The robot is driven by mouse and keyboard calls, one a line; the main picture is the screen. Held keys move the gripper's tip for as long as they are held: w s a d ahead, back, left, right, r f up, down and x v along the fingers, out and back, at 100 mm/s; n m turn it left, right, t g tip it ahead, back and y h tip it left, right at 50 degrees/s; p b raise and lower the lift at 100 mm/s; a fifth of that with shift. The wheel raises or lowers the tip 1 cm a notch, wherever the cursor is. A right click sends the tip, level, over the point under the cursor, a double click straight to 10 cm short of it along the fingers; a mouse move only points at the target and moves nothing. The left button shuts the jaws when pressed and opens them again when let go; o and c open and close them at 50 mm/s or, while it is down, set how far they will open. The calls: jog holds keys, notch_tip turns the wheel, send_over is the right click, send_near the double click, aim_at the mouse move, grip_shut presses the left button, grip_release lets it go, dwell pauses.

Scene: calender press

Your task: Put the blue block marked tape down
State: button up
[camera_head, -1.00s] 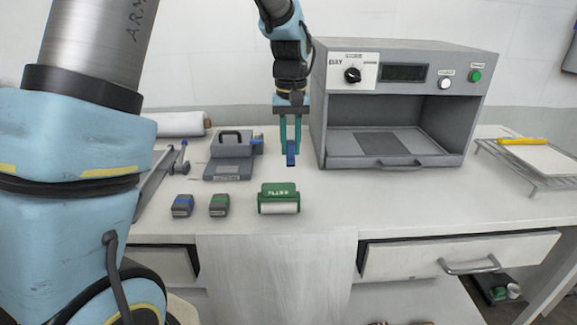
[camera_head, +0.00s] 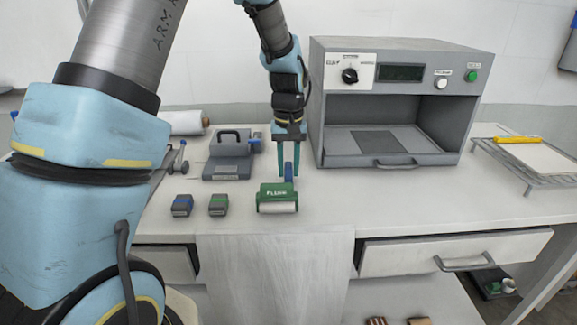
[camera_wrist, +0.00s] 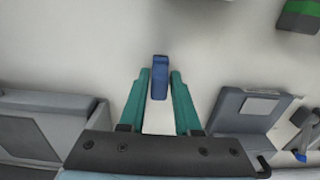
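The blue block (camera_head: 288,172) is upright between the fingertips of my gripper (camera_head: 288,168), low over the worktop just behind the green roller. In the wrist view the blue block (camera_wrist: 159,78) sits between the two teal fingertips (camera_wrist: 160,82), which close against its sides, and it reaches a little past them. The tape marking cannot be read. The block's lower end is close to the worktop (camera_head: 335,205); whether it touches cannot be told, as the green roller partly covers that spot.
The green roller (camera_head: 276,196) stands just in front of the block. A grey handled device (camera_head: 228,163) is left of my gripper, a grey press (camera_head: 385,155) right. The worktop's front right is clear.

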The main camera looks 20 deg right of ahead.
aim_at(288, 165)
jog(key=o, duration=0.3)
notch_tip(288, 165, up, 12)
jog(key=b, duration=0.2)
jog(key=shift+r, duration=0.15)
jog(key=a+f+n, duration=0.1)
jog(key=a+f, duration=0.1)
jog(key=a, duration=0.6)
jog(key=a+f, duration=0.3)
jog(key=a, duration=0.5)
jog(key=shift+n+t, duration=0.7)
jog(key=shift+t, duration=0.1)
jog(key=s+a+f, duration=0.1)
jog(key=s+a, duration=0.1)
jog(key=a, duration=0.2)
jog(key=s+a+f, duration=0.2)
jog(key=s+a, duration=0.1)
jog(key=a, duration=0.2)
jog(key=s+a+f, duration=0.1)
jog(key=s+a, duration=0.2)
jog(key=a, duration=0.1)
jog(key=shift+a+f, duration=0.2)
jog(key=shift+f, duration=0.05)
